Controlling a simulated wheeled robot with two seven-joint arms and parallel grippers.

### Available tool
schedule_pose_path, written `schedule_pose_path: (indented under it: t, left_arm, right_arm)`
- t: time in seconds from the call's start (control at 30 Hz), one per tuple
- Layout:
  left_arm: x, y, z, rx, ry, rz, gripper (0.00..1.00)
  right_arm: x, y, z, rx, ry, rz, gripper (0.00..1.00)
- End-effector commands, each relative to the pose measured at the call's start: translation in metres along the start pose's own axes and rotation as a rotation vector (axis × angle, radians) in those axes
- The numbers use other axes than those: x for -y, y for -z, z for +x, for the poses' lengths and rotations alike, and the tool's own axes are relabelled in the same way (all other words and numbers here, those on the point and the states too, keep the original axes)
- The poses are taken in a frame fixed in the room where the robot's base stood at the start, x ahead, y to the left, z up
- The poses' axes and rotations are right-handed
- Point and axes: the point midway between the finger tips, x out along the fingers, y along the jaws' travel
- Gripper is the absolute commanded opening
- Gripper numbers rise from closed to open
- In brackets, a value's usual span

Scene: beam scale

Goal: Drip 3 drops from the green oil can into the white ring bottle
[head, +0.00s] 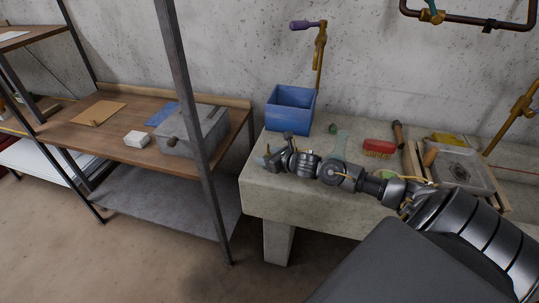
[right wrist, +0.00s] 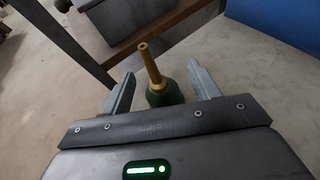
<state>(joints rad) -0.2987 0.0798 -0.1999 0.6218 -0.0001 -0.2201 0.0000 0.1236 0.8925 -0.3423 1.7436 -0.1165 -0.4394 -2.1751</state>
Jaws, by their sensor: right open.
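The green oil can (right wrist: 162,94) with its long brass spout (right wrist: 150,62) shows in the right wrist view, between the two open fingers of my right gripper (right wrist: 161,70). The fingers stand apart on either side of it, with visible gaps. In the head view my right gripper (head: 273,154) is low over the left end of the concrete bench; I cannot make out the oil can there. I cannot identify the white ring bottle with certainty in either view. My left gripper is not in view.
A metal-post shelf to the left holds a grey box (head: 193,132) and a white block (head: 137,139).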

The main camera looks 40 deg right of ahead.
Motion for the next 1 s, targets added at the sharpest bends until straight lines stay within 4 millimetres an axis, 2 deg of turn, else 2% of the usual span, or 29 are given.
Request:
schedule_pose_path:
  t: [0.23, 0.6, 1.0]
  left_arm:
    - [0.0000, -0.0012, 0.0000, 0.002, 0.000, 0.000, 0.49]
    - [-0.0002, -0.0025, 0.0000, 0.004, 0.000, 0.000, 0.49]
    - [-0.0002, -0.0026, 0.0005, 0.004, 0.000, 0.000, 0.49]
  right_arm:
    - [-0.0001, 0.0001, 0.0021, 0.000, -0.001, -0.001, 0.61]
    - [0.0005, 0.0002, 0.0015, 0.000, 0.000, 0.000, 0.12]
    - [0.0006, -0.0070, -0.0010, 0.002, 0.000, 0.000, 0.11]
